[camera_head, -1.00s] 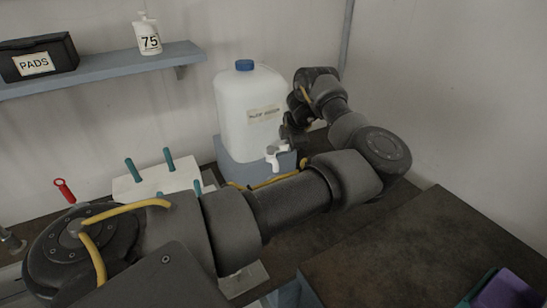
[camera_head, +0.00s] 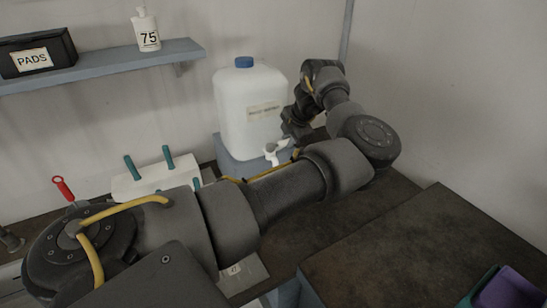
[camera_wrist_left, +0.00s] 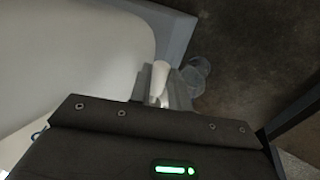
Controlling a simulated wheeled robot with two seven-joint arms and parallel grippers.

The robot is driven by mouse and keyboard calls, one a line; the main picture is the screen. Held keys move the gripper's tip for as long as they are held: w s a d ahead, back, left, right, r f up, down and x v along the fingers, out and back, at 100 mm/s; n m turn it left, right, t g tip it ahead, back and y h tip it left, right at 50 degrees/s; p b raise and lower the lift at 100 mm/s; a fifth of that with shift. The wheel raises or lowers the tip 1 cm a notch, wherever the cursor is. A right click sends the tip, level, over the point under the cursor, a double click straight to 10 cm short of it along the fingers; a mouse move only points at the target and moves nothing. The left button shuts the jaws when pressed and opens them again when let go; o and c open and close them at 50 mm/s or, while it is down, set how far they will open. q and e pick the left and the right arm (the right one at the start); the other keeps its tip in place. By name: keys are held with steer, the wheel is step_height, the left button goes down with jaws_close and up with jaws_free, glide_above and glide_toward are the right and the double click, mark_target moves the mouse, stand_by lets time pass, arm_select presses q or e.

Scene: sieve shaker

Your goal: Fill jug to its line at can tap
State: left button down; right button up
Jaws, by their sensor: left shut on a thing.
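The can is a large white container (camera_head: 243,112) with a blue cap, standing on a grey-blue stand (camera_head: 233,165) against the wall. Its white tap (camera_head: 271,152) sticks out low on the front right. My left gripper (camera_head: 285,142) reaches down beside the tap from the right. In the left wrist view the gripper (camera_wrist_left: 163,86) is shut on the white tap lever (camera_wrist_left: 160,76). A clear vessel, seemingly the jug (camera_wrist_left: 196,76), shows just beyond the fingers, partly hidden by them. Its line and any liquid in it cannot be made out. My left arm hides that area in the head view.
A shelf (camera_head: 110,68) above left holds a black PADS box (camera_head: 35,54) and a white bottle marked 75 (camera_head: 146,32). A white block with teal pegs (camera_head: 152,181) and a red-handled tool (camera_head: 63,188) are at left. The brown surface (camera_head: 410,250) at right is mostly clear.

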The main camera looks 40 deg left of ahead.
arm_select(q)
steer(key=shift+a, duration=0.15)
steer(key=c, duration=1.2)
jaws_free()
steer(key=shift+s, duration=0.1)
steer(key=shift+c, duration=0.2)
steer(key=b+v, duration=0.2)
steer(key=v, duration=0.8)
steer(key=shift+d+r, duration=0.25)
steer(key=shift+r, duration=0.1)
